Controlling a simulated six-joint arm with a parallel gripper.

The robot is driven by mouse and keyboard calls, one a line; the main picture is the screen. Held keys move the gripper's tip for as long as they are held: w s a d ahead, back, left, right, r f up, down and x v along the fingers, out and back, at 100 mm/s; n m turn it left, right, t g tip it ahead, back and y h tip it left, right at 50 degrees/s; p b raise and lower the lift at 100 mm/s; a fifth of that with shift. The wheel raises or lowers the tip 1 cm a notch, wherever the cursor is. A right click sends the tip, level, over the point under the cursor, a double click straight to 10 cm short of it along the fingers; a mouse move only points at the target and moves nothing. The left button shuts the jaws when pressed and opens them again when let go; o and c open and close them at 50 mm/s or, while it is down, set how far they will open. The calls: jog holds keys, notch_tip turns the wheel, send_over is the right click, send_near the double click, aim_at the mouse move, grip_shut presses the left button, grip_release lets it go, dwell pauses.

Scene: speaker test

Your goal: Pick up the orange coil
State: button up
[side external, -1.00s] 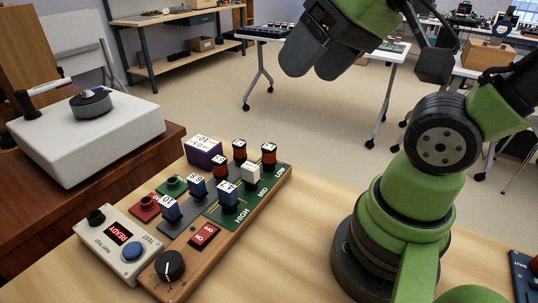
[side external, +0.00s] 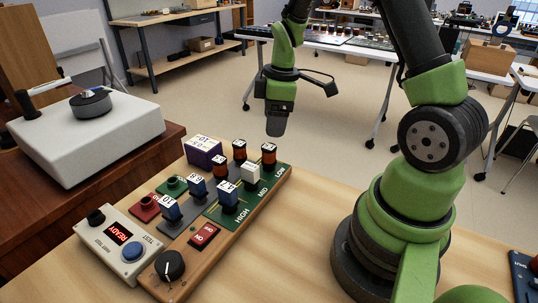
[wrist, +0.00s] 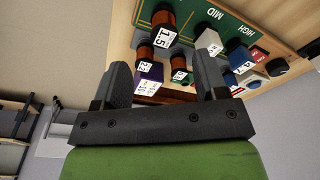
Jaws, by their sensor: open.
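In the wrist view a coil topped "1.5" (wrist: 162,18) is largest, beyond the fingers. My gripper (side external: 275,125) hangs pointing down above and behind the board's far end. In the wrist view its two fingers (wrist: 161,75) are apart, with nothing held between them; the coils appear beyond them.
A tester with a READY display (side external: 117,243) stands at the left. Bare tabletop lies right of the board.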

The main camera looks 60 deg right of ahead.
aim_at(269, 146)
jog(key=f, duration=0.5)
jog(key=a+f, duration=0.1)
jog(key=f, duration=0.1)
jog(key=shift+w+f, duration=0.35)
jog(key=shift+f, duration=0.05)
jog(key=shift+c, duration=0.4)
jog(key=c, duration=0.9)
